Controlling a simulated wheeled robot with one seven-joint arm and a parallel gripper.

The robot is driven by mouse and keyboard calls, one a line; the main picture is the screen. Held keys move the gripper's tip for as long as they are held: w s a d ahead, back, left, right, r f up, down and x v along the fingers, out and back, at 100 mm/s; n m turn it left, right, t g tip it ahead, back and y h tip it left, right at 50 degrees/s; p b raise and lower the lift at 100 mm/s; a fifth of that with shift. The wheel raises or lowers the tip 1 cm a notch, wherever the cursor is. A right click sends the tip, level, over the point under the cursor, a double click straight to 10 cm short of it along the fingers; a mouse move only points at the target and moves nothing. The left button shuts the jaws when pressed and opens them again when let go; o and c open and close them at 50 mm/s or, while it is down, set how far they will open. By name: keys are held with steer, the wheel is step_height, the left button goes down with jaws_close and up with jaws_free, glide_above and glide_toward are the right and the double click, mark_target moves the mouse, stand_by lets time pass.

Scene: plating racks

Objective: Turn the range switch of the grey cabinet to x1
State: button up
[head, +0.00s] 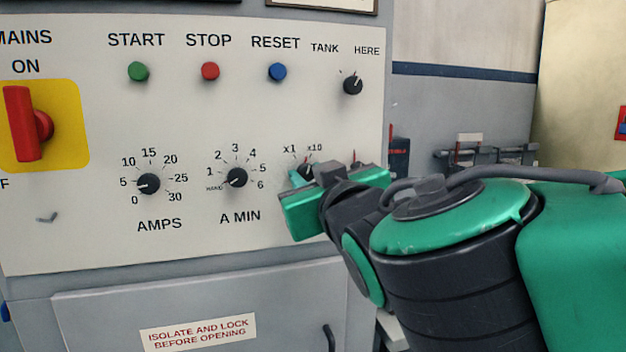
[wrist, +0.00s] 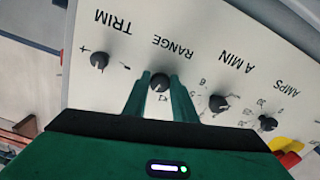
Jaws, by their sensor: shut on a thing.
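The grey cabinet (head: 200,250) has a pale control panel facing me. Its range switch is a small black knob (wrist: 159,80) below the word RANGE in the wrist view. In the head view the x1 and x10 marks show above it, and my gripper hides most of the knob. My gripper (wrist: 160,88) has its two green fingers on either side of the knob and is shut on it. It also shows in the head view (head: 306,178). I cannot tell clearly which mark the knob's pointer faces.
The A MIN knob (head: 237,177) sits just left of the range switch, with the AMPS knob (head: 149,183) beyond it. The TRIM knob (wrist: 99,60) is on the other side. The TANK/HERE knob (head: 353,84) and a blue RESET button (head: 277,72) are above.

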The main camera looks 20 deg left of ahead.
steer(key=n, duration=0.4)
steer(key=shift+w+d, duration=0.15)
steer(key=shift+d, duration=0.05)
steer(key=shift+n, duration=2.5)
steer(key=o, duration=1)
steer(key=shift+o, duration=0.2)
